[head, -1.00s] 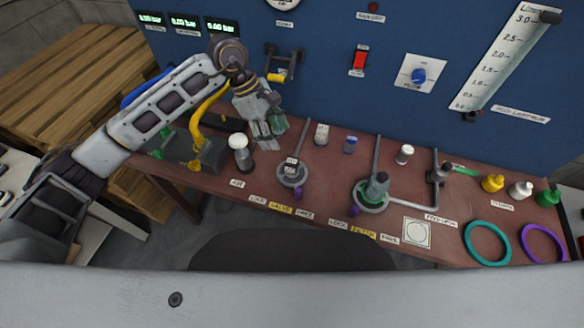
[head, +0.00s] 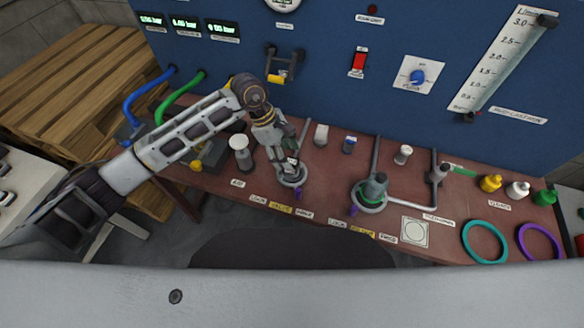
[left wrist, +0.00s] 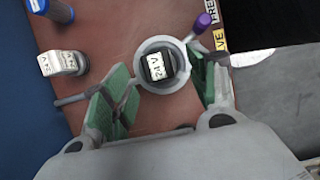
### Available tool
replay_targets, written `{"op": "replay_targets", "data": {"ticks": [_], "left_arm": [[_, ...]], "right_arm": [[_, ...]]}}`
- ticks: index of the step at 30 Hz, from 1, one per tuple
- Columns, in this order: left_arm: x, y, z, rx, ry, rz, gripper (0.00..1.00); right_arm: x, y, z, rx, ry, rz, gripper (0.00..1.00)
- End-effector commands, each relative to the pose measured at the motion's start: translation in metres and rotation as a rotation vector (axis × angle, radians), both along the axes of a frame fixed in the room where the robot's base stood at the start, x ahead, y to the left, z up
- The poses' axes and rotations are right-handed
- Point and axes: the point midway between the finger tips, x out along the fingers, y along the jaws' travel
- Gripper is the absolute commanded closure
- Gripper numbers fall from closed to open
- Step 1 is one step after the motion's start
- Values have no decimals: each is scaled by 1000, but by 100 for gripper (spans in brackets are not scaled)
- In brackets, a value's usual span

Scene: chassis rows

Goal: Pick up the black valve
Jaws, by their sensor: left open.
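The black valve (left wrist: 157,66) has a dark square top with a white label reading 24V. It sits in a round grey ring holder (left wrist: 169,85) with a purple-tipped lever (left wrist: 203,22). My left gripper (left wrist: 166,82) is open, its green-padded fingers on either side of the holder in the left wrist view; contact cannot be told. In the head view the left gripper (head: 287,166) is low over this holder (head: 294,180) and hides most of the valve. My right gripper is not in view.
A white-capped post (head: 239,143) stands left of the gripper. A labelled pale block (left wrist: 62,63) stands nearby. A second ring holder (head: 370,204) with a grey-green part is to the right. Teal (head: 485,242) and purple (head: 541,243) rings lie farther right. The blue panel (head: 330,85) rises behind.

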Motion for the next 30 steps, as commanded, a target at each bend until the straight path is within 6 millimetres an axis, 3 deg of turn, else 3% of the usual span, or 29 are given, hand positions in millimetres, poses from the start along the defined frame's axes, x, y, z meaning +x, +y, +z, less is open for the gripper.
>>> {"op": "replay_targets", "data": {"ticks": [11, 20, 30], "left_arm": [[0, -1, -3, -1, 1, 0, 41], [0, -10, -28, 0, 3, 0, 41], [-2, -18, -49, 0, 0, 0, 41]], "right_arm": [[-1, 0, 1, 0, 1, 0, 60], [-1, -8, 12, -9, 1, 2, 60], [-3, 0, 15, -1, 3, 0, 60]]}}
